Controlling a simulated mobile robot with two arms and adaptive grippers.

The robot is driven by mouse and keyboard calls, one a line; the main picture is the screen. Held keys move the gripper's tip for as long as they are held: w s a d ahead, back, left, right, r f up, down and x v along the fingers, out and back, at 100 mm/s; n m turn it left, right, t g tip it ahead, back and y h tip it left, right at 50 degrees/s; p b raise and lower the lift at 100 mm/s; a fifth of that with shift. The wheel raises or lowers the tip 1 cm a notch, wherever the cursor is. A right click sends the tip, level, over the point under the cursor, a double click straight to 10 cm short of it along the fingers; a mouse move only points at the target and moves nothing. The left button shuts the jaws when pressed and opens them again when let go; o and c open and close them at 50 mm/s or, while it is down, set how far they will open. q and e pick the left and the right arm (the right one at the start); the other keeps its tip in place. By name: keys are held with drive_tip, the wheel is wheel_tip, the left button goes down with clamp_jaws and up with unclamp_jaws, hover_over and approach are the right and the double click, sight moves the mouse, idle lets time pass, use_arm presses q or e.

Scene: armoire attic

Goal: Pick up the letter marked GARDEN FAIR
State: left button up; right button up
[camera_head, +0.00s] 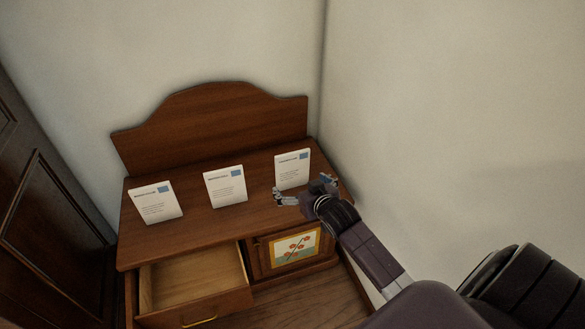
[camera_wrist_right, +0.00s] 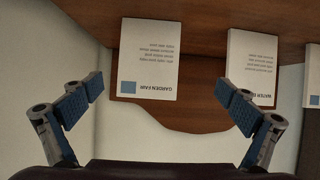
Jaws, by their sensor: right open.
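The letter marked GARDEN FAIR is a white card with a blue corner square, and it shows upside down in the right wrist view (camera_wrist_right: 150,65). In the head view it is the rightmost of three cards (camera_head: 292,166), upright on the wooden desk (camera_head: 250,228). My right gripper (camera_head: 303,187) is open in front of this card, with its fingers spread and nothing between them. In the wrist view the fingers (camera_wrist_right: 161,88) straddle a wider span than the card, which sits nearer the left finger. My left gripper is not in view.
A middle card (camera_head: 225,187), whose heading begins WATER in the wrist view, and a left card (camera_head: 156,203) stand on the same top. Below are an open, empty drawer (camera_head: 195,277) and a flower-painted panel (camera_head: 296,248). A wall (camera_head: 430,120) rises close on the right.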

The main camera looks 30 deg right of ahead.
sight(293, 162)
drive_tip(key=shift+t, duration=0.4)
drive_tip(key=w+d, duration=0.1)
drive_tip(key=w, duration=0.1)
drive_tip(key=w+d+b, duration=0.1)
drive_tip(key=w, duration=0.2)
drive_tip(key=w+d+b, duration=0.1)
drive_tip(key=w+d, duration=0.1)
drive_tip(key=w, duration=0.1)
drive_tip(key=shift+w+f, duration=0.25)
drive_tip(key=shift+f, duration=0.1)
drive_tip(key=shift+w+d+f, duration=0.1)
drive_tip(key=shift+w, duration=0.25)
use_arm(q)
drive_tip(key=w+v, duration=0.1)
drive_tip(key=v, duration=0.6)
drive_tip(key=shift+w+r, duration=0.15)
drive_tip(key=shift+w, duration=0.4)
use_arm(e)
drive_tip(key=c, duration=0.9)
drive_tip(key=shift+c, duration=0.2)
